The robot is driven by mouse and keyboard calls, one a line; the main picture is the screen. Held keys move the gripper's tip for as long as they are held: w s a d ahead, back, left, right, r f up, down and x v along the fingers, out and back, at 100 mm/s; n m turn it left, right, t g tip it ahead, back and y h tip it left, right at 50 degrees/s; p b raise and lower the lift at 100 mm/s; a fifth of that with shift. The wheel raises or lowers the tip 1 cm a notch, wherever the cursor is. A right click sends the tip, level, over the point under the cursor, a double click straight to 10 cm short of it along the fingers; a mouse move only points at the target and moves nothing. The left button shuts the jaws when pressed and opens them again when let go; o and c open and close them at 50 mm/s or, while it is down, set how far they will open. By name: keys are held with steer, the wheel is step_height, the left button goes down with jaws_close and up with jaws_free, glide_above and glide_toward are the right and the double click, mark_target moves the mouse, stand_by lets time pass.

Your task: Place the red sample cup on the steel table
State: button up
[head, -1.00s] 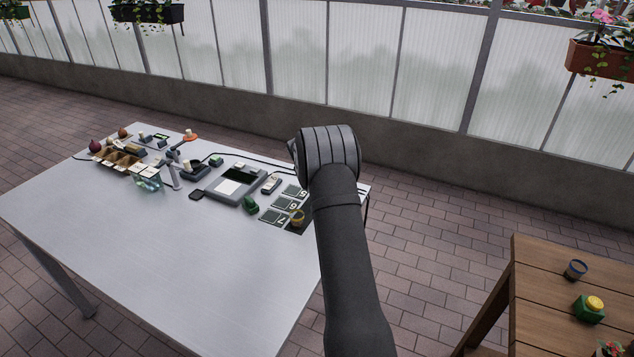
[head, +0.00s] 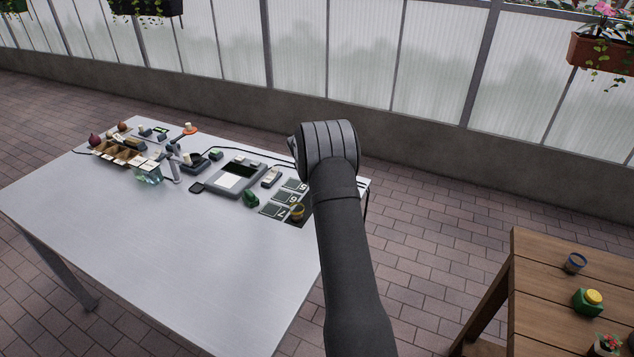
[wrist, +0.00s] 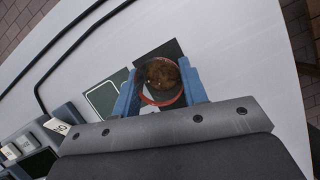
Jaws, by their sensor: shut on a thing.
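The red sample cup (wrist: 172,101) shows in the wrist view, with a red rim and brown, soil-like contents. My gripper (wrist: 160,88) is shut on it, one blue finger on each side. The cup is over the steel table (head: 150,235), near dark cards. I cannot tell whether its base touches anything. In the head view, my arm hides the cup and the fingers.
Numbered cards (head: 273,211) and a yellow cup (head: 297,212) are on the table's right end, with a grey scale (head: 234,179) and other gear behind. The near table surface is clear. A wooden table (head: 535,300) at right holds a blue cup (head: 574,263).

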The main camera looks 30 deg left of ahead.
steer(key=o, duration=1.1)
steer(key=shift+o, duration=0.2)
steer(key=v, duration=1.7)
steer(key=shift+r, duration=0.2)
steer(key=shift+f, duration=0.1)
steer(key=x, duration=1.7)
steer(key=shift+f, duration=0.15)
steer(key=shift+r, duration=0.2)
